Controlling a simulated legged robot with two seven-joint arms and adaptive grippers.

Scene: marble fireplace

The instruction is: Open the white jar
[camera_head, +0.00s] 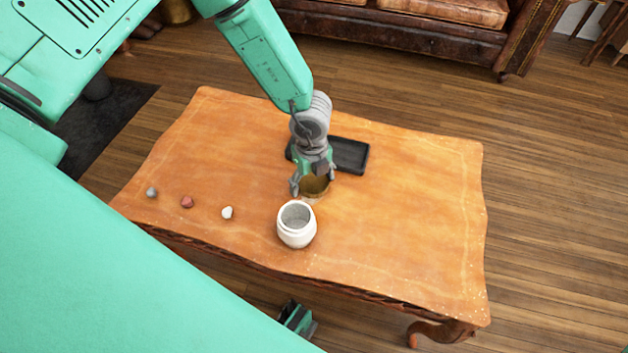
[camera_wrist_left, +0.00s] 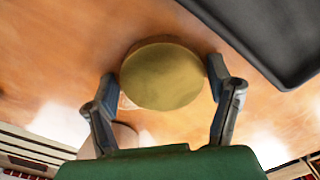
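The white jar (camera_head: 297,237) stands upright on the table near its front edge, with its mouth open and its hollow inside showing. The round brown-gold lid (camera_head: 316,187) is off the jar, just behind it. My left gripper (camera_head: 313,183) reaches down behind the jar with a finger on either side of the lid. In the left wrist view the lid (camera_wrist_left: 162,77) sits between the two fingertips (camera_wrist_left: 163,78), which appear to press its rim. Its height above the table is hard to judge. A small teal and dark part, possibly my right gripper (camera_head: 298,318), shows below the table's front edge.
A black tray (camera_head: 350,156) lies behind the lid, and its edge shows in the wrist view (camera_wrist_left: 270,40). A grey (camera_head: 151,192), a red (camera_head: 187,202) and a white (camera_head: 227,212) small object lie left of the jar. The table's right side (camera_head: 420,215) is clear.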

